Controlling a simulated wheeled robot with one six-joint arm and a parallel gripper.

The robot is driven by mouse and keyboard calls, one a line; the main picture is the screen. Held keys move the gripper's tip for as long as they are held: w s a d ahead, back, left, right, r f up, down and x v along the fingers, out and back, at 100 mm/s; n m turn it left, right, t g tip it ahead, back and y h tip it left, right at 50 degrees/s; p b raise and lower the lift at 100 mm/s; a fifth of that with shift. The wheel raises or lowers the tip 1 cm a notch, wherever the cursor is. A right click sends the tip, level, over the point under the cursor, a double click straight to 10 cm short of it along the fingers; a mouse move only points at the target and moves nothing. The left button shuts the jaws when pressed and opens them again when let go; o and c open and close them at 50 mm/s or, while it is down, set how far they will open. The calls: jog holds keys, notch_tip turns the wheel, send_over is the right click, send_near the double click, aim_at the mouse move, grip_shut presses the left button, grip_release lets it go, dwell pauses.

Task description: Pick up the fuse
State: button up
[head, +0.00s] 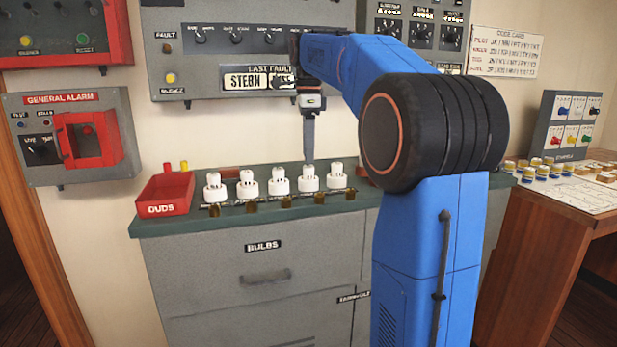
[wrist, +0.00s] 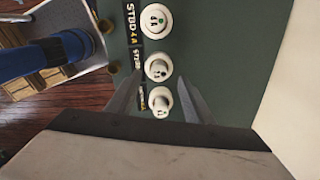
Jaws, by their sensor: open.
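Several white ceramic fuses stand upright in a row on the green counter top (head: 245,212). In the head view, my gripper (head: 309,160) points down just above the fourth fuse from the left (head: 309,180); the rightmost fuse (head: 337,177) stands beside it. In the wrist view my gripper (wrist: 160,76) is open and empty, its fingers on either side of the row. The middle visible fuse (wrist: 157,68) shows between the fingertips.
A red "DUDS" tray (head: 165,192) stands at the counter's left end. A grey fault panel (head: 225,50) hangs on the wall close behind my gripper. Brass pieces (head: 287,201) line the counter's front. A wooden desk (head: 540,222) stands at the right.

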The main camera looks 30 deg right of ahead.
aim_at(309, 166)
jog(key=shift+s+f, duration=0.15)
jog(key=shift+f, duration=2.45)
jog(key=c, duration=1.1)
